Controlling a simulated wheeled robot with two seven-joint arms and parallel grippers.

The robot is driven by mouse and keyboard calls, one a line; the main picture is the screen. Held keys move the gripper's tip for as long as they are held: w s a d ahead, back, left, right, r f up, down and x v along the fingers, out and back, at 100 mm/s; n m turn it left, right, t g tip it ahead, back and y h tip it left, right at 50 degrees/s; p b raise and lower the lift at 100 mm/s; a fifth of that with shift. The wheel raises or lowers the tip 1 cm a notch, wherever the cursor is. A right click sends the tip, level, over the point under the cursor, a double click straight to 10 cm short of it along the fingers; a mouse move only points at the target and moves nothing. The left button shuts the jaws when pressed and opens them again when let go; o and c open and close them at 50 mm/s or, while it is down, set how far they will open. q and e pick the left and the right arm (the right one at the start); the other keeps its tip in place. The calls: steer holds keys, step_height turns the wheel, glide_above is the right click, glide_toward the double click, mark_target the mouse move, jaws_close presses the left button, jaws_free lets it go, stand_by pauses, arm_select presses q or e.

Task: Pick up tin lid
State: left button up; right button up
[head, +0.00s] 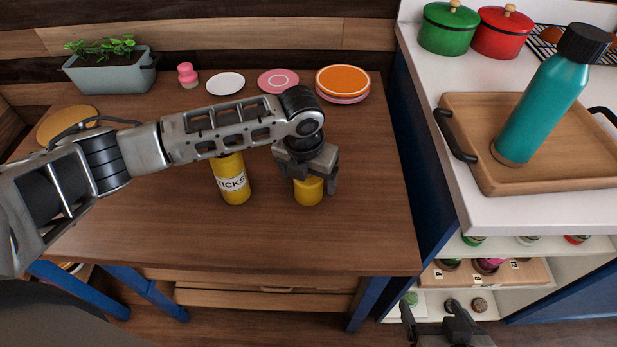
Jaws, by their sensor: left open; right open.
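A yellow tin (236,190) with a white label ending in "ICKS" stands on the wooden table; my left arm hides its top. To its right, a short yellow round piece (308,192) sits on the table under my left gripper (307,180). Its upper part is hidden, so I cannot tell whether it is the tin lid. My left gripper points down with open fingers at either side of this piece; contact is unclear. My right gripper (432,312) is open and empty, low at the bottom edge, in front of the shelves.
Along the table's (150,225) back stand a planter (110,75), a pink piece (188,76), a white plate (226,84), a pink plate (278,80) and an orange plate stack (343,83). On the right counter, a teal bottle (545,105) stands on a wooden tray (490,180).

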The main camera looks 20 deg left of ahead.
arm_select(q)
steer(key=shift+f, duration=0.35)
steer(key=c, duration=1.1)
steer(key=shift+r, duration=0.2)
